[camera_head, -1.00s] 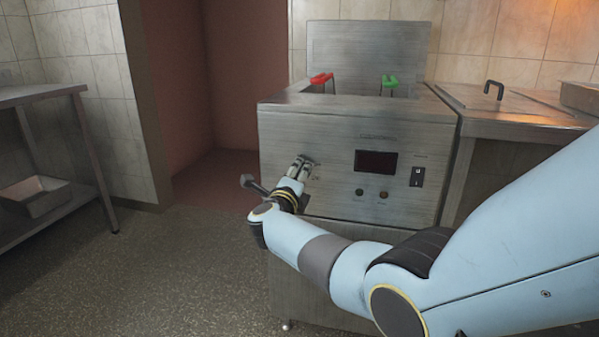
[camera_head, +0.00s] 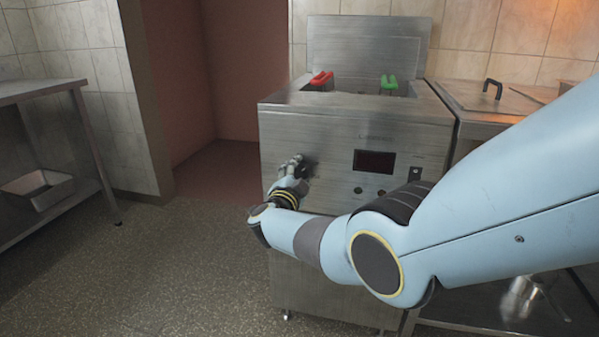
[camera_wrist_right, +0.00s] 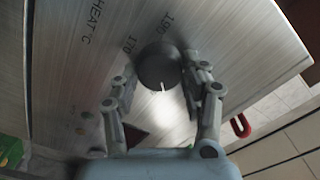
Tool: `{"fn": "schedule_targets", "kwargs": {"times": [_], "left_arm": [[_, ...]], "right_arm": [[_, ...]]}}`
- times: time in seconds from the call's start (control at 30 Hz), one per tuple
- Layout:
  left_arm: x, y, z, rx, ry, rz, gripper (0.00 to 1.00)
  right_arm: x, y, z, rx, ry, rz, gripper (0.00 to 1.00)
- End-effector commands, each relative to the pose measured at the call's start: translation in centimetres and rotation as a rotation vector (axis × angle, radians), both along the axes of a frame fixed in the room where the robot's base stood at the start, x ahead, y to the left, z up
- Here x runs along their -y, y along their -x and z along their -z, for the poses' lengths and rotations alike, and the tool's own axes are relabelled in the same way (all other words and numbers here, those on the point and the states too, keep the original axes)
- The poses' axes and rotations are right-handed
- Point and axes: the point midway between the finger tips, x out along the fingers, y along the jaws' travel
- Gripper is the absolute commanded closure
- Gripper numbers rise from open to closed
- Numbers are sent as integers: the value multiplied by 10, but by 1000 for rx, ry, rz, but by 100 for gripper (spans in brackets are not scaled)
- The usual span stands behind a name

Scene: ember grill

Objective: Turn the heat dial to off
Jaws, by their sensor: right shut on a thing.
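The heat dial (camera_wrist_right: 158,68) is a dark round knob with a white pointer line, on the steel front of the fryer (camera_head: 330,200). In the right wrist view, "HEAT °C", "170" and "190" are printed around it. The pointer faces down toward my wrist in that view. My right gripper (camera_wrist_right: 162,88) is shut on the dial, with one finger on each side. In the head view my right gripper (camera_head: 296,165) is at the left of the front panel and largely hides the dial. My left gripper is not in view.
A dark display (camera_head: 374,162) and small buttons sit right of the dial. A red handle (camera_head: 321,78) and a green handle (camera_head: 389,82) stand at the fryer's top. A steel counter (camera_head: 490,100) adjoins on the right. Floor at left is clear up to a shelf table (camera_head: 40,90).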

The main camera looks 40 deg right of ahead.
Motion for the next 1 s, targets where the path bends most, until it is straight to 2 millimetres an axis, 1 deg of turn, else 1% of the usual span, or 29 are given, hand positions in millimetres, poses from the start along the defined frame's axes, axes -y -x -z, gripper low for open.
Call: {"fn": "schedule_targets", "kwargs": {"times": [0.6, 0.8, 1.0], "left_arm": [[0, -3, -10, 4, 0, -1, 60], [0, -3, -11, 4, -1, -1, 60], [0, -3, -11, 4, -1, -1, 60]], "right_arm": [[-3, -1, 1, -428, 360, -4, 87], [-3, -1, 1, -526, 443, -5, 87], [-3, -1, 2, -586, 493, -6, 87]]}}
